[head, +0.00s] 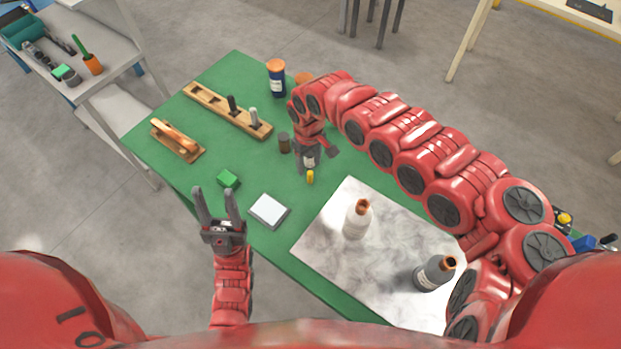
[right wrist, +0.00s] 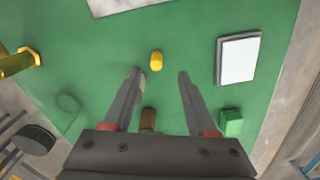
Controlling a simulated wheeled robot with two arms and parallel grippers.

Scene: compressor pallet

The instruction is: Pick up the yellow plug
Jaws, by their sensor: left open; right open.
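The yellow plug (head: 310,177) is a small rounded piece on the green table top (head: 265,185). In the right wrist view the plug (right wrist: 156,61) lies just beyond the fingertips, roughly in line with the gap between them. My right gripper (head: 309,167) points down close beside the plug; in the right wrist view its jaws (right wrist: 160,75) are apart with nothing held. My left gripper (head: 214,192) is open and empty near the table's front left edge, well apart from the plug.
A brown cylinder (head: 284,142), green block (head: 228,179) and white-topped square (head: 268,210) are nearby. A wooden rack (head: 205,101) and wooden-handled tool (head: 176,139) lie farther left. A white bottle (head: 357,219) and grey bottle (head: 433,273) stand on the marbled sheet (head: 330,255).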

